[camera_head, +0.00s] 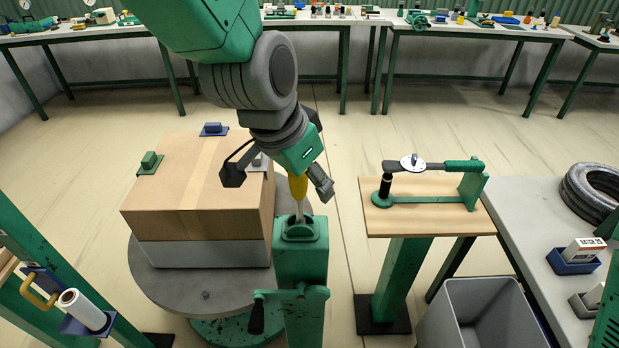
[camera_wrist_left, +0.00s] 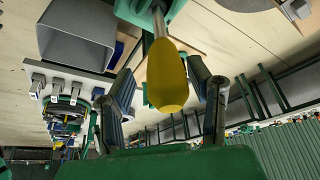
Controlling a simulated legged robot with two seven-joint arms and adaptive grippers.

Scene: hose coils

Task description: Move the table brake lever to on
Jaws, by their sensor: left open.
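The table brake lever has a yellow handle (camera_head: 298,187) on a metal rod. It stands roughly upright out of the top of a green post (camera_head: 300,260) beside the round grey turntable (camera_head: 165,292). No on or off marking is readable. My left gripper (camera_head: 277,178) is open above the post, with a finger to each side of the handle. In the left wrist view the yellow handle (camera_wrist_left: 168,78) shows between the two spread fingers, with no visible contact on either. My left gripper hides part of the lever's top in the head view. My right gripper is not in view.
A cardboard box (camera_head: 195,190) stands on the turntable, close left of the post. A small crank (camera_head: 258,312) sticks out of the post's left side. A green clamp stand (camera_head: 425,190) and a grey bin (camera_head: 480,312) are at the right. A green frame (camera_head: 60,260) is at the left.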

